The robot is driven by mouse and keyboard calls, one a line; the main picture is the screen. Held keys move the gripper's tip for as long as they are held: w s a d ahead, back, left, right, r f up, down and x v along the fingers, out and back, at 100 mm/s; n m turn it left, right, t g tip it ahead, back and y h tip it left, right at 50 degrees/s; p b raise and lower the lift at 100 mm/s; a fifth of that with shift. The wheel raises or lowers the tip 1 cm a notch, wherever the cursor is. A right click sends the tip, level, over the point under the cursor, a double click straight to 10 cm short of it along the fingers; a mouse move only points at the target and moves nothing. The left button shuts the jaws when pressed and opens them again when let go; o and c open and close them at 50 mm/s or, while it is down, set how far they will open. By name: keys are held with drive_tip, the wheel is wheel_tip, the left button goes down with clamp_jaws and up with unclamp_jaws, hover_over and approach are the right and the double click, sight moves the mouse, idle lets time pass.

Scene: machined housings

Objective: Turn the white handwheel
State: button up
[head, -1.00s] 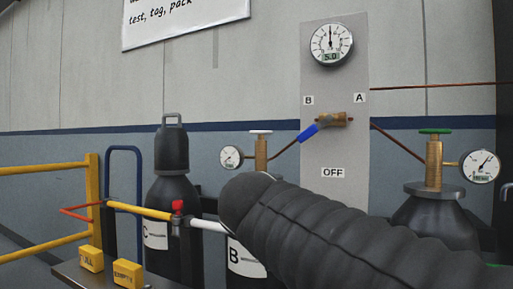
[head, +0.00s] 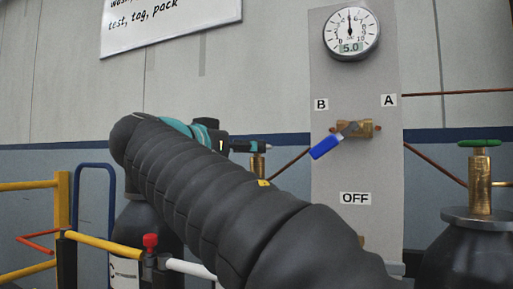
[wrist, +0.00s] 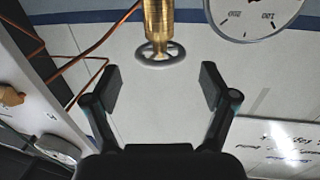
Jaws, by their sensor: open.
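The white handwheel (wrist: 160,56) looks grey in the wrist view, where the picture is upside down. It sits on the end of a brass valve (wrist: 158,20), which also shows in the head view (head: 257,168). My gripper (wrist: 162,86) is open, its two fingers spread on either side of the handwheel's line. The wheel lies just ahead of the fingertips and between them, with no contact visible. In the head view my gripper (head: 262,147) is at the brass valve's top, and the wheel is hidden there.
A grey panel (head: 355,235) carries a round gauge (head: 351,31) and a blue lever (head: 326,147) on a brass valve. A green handwheel (head: 479,143) tops the right cylinder. A red knob (head: 150,241) and yellow rail (head: 62,200) are at left. A dial (wrist: 252,12) is close to the handwheel.

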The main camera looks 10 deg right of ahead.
drive_tip(key=p+x, duration=0.1)
drive_tip(key=x, duration=0.7)
drive_tip(key=shift+w+d, duration=0.1)
drive_tip(key=shift+w, duration=0.15)
drive_tip(key=c, duration=1)
